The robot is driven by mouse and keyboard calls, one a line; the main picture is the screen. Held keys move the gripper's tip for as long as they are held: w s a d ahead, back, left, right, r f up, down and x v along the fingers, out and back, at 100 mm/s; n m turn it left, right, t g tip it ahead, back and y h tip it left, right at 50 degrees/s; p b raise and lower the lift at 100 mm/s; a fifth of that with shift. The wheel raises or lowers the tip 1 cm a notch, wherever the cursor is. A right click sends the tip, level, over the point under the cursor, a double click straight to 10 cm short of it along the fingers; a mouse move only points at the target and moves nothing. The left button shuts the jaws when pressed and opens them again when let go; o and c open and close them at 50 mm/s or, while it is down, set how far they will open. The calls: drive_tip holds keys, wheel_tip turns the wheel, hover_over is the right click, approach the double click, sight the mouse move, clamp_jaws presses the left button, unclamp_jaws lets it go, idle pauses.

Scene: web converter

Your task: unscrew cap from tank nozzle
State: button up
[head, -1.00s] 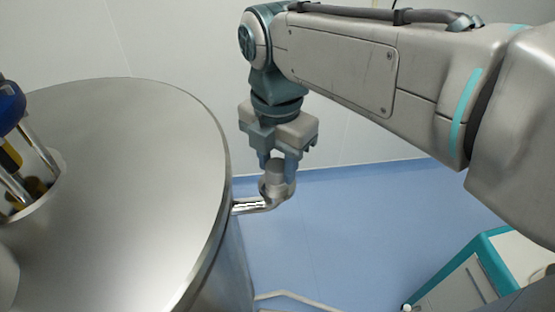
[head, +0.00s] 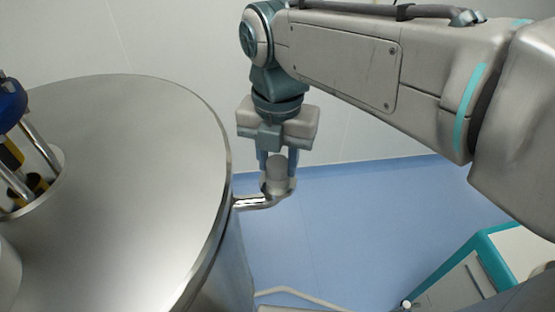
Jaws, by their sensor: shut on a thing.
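The steel tank (head: 130,180) fills the left of the head view. Its nozzle (head: 252,202) is a short bent pipe that sticks out from the tank's right side and turns up. A grey cylindrical cap (head: 277,174) sits upright at the nozzle's upper end. My gripper (head: 277,160) points straight down over the nozzle. Its two fingers are shut on the cap, one at each side. The fingertips partly cover the cap's sides. I cannot tell whether the cap is still seated on the nozzle or slightly raised.
A blue and yellow fitting with metal rods (head: 22,150) stands on the tank top at the far left. A teal and white cabinet (head: 470,275) is at the lower right. Blue floor (head: 360,220) lies open between tank and cabinet. A pale wall (head: 160,40) is behind.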

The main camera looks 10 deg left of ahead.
drive_tip(key=n, duration=0.4)
idle(0.3)
drive_tip(key=n, duration=0.4)
drive_tip(key=o, duration=1.1)
drive_tip(key=shift+m, duration=1.6)
